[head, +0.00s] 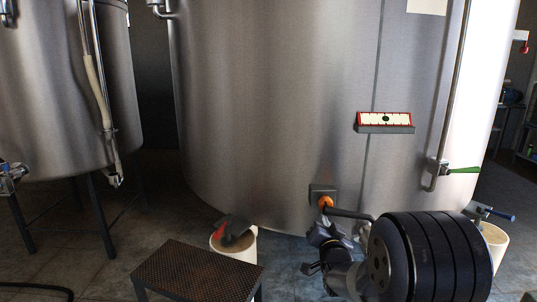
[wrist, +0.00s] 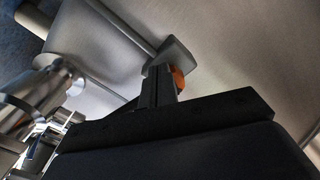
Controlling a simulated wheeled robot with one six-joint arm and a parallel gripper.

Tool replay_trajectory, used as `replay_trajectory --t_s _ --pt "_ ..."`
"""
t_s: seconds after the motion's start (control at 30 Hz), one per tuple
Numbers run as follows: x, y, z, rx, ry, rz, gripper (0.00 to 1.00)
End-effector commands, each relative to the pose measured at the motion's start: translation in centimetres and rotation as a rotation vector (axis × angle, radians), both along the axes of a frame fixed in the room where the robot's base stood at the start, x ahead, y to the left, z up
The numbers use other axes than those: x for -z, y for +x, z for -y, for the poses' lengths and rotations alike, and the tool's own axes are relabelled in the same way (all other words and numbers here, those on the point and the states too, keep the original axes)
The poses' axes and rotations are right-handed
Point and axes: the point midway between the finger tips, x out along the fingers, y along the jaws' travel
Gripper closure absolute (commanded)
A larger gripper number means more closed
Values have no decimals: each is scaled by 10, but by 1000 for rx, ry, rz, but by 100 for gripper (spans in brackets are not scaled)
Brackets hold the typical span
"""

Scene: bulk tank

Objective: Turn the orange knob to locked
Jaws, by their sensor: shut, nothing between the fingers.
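The orange knob (head: 325,202) sits on a dark square plate (head: 318,191) low on the front of the large steel tank. In the wrist view, part of the orange knob (wrist: 178,78) shows just right of my fingertips, and the rest is hidden behind them. My gripper (wrist: 159,80) is shut, with its fingers close together in front of the plate. I cannot tell whether the fingers touch the knob. In the head view my gripper (head: 323,226) is just below the knob. No lock marking is readable.
A dark pipe (head: 350,214) runs right from near the knob. A white bucket (head: 243,248) and a brown perforated step (head: 198,270) stand on the floor at left. A red-framed panel (head: 385,119) and a green-handled valve (head: 462,170) are higher on the tank.

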Motion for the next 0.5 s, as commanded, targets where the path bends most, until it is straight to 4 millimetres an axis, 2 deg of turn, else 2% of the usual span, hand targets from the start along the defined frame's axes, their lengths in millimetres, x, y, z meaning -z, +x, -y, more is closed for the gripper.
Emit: replay_trajectory --t_s 0.2,0.5 --pt "2 15 0 0 0 0 100" --pt "1 18 0 0 0 -1 100"
